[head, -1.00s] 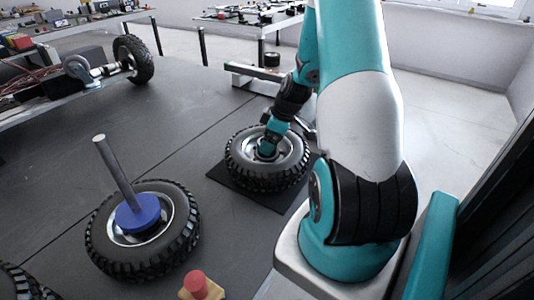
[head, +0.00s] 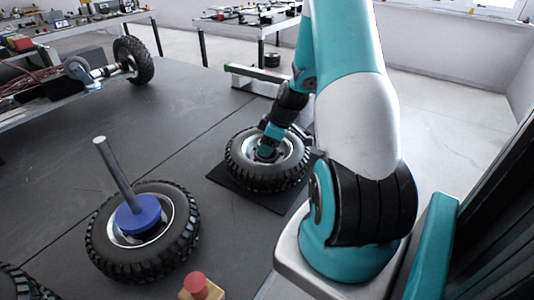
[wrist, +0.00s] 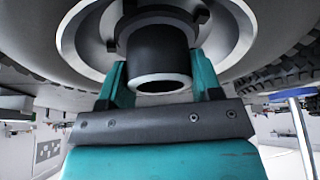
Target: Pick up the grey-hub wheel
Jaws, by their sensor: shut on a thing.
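The grey-hub wheel (head: 240,162), with a black knobbly tyre and grey rim, lies flat at the black mat in the middle of the head view. I cannot tell whether it rests on the mat or is slightly raised. My gripper (head: 266,154) reaches down into the wheel's centre, and its fingertips are partly hidden there. In the wrist view, the teal fingers of my gripper (wrist: 160,82) are shut on either side of the dark grey hub (wrist: 159,58). The grey rim (wrist: 228,32) and tyre surround it.
Another wheel (head: 106,239) with a blue hub (head: 138,216) and a leaning grey rod lies at the lower left. A red button on a yellowish block (head: 196,286) is at the front edge. The black mat (head: 226,181) lies under the grey-hub wheel. A chassis with a mounted wheel (head: 132,60) stands at the upper left.

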